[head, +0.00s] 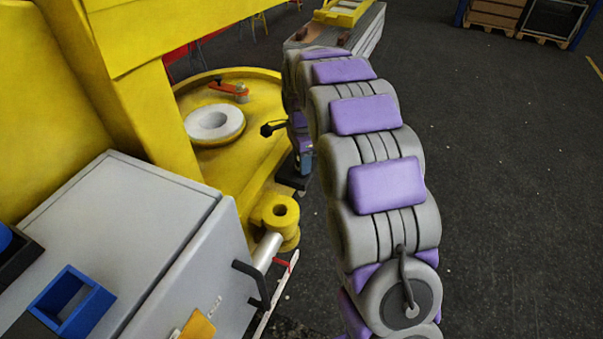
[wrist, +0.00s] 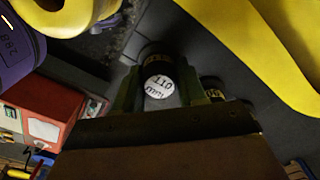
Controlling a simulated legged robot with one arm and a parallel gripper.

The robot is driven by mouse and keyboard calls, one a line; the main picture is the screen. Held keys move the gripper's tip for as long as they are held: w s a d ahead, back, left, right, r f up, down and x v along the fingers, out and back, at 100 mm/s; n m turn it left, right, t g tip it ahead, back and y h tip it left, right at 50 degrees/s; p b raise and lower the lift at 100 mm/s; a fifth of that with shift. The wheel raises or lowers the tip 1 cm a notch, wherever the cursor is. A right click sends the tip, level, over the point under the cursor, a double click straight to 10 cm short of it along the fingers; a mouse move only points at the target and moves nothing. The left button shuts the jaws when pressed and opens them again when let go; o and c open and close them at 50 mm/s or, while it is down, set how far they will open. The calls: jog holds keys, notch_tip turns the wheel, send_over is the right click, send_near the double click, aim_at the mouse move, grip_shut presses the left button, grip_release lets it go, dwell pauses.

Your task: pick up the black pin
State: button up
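In the wrist view, a short black cylinder (wrist: 154,56) with a round white lettered end (wrist: 158,87) faces me; it appears to be the black pin. My gripper (wrist: 157,88) has its two dark greenish fingers apart, one on each side of the cylinder. Narrow gaps seem to show beside the white end, and I see no clear contact. Shadow hides the fingertips in part. In the head view, my grey and purple arm reaches away beside the yellow machine, and the pin cannot be made out there.
More dark cylinders (wrist: 212,88) stand right of the fingers. A yellow curved part (wrist: 280,50) is at the upper right, a red box (wrist: 45,108) at left. In the head view, the yellow machine (head: 150,110) and grey cabinet (head: 120,225) fill the left; floor (head: 500,200) at right is clear.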

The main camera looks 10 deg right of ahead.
grip_shut()
jog(key=shift+r, duration=0.1)
dwell(0.6)
notch_tip(320, 180, up, 12)
jog(key=s+a, duration=0.2)
jog(key=s, duration=1.6)
dwell(0.5)
jog(key=shift+w, duration=0.1)
